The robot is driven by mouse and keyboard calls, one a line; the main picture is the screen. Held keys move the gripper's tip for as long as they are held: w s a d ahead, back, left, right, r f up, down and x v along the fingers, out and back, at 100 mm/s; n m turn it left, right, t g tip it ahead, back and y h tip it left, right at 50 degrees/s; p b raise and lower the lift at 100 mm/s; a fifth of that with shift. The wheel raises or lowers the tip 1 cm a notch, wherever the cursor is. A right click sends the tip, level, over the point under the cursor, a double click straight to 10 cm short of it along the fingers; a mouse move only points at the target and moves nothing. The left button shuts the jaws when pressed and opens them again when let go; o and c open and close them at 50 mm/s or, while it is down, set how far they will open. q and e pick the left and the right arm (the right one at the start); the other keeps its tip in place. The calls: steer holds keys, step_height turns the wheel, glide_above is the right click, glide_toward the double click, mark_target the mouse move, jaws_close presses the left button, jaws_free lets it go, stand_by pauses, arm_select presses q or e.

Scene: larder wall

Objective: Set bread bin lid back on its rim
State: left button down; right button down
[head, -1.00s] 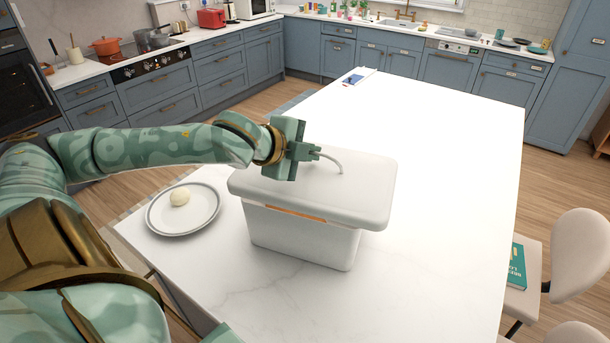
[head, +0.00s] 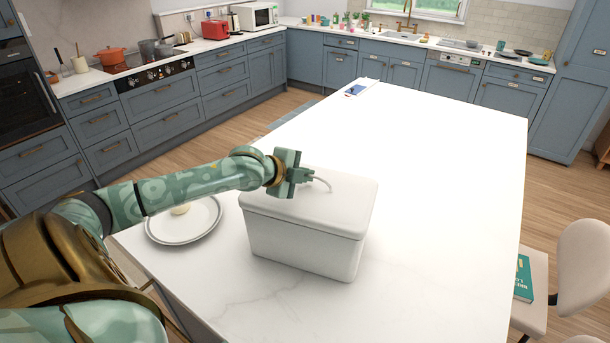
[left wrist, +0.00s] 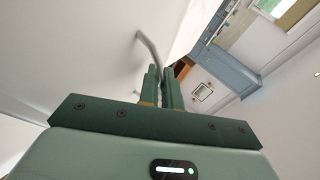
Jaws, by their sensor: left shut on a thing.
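The white bread bin (head: 300,245) stands on the white worktop. Its white lid (head: 345,200) lies level over the bin and lines up with the walls, with no gap showing at the front. My left gripper (head: 308,177) is shut on the lid's thin curved handle (head: 325,184), on top of the lid. In the left wrist view, the fingers (left wrist: 161,82) are close together at one end of the handle (left wrist: 148,46), with the lid (left wrist: 85,50) beside them. The bin's far rim is hidden. My right gripper is not in view.
A grey-rimmed plate (head: 185,238) with a pale round item (head: 180,209), partly behind my left arm, is left of the bin. A blue-and-white item (head: 360,88) lies at the far end. A chair with a teal book (head: 524,278) stands at right. The worktop right of the bin is clear.

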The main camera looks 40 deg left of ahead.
arm_select(q)
steer(key=shift+f, duration=0.55)
steer(key=c, duration=1.6)
jaws_free()
steer(key=shift+r, duration=0.1)
